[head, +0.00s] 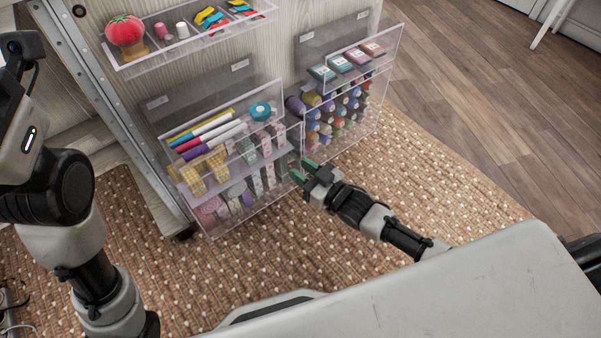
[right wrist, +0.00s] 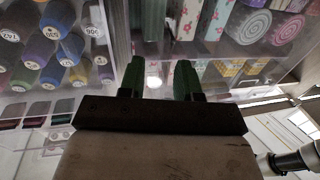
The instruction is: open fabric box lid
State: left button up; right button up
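The clear fabric box (head: 262,203) hangs low on the cabinet side, with rolled patterned fabrics showing behind its front. Fabric rolls (right wrist: 270,24) also show through clear plastic in the right wrist view. I cannot tell the lid apart from the clear front panels, and no wide gap shows. My right gripper (head: 304,169) is at the right end of the box, its two green fingers pointing toward it. In the right wrist view the fingers (right wrist: 158,78) are apart with nothing between them; contact with the plastic is unclear. My left arm is at the left edge, its gripper not visible.
Markers (head: 205,132) and a teal tape roll (head: 261,111) sit above the fabric rolls. A clear box of thread spools (head: 337,118) is close on the right. A shelf with a red pincushion (head: 125,32) is above. The woven rug (head: 430,170) has free room to the right.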

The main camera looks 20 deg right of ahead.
jog(key=shift+w+a, duration=0.2)
jog(key=shift+w, duration=0.1)
grip_shut()
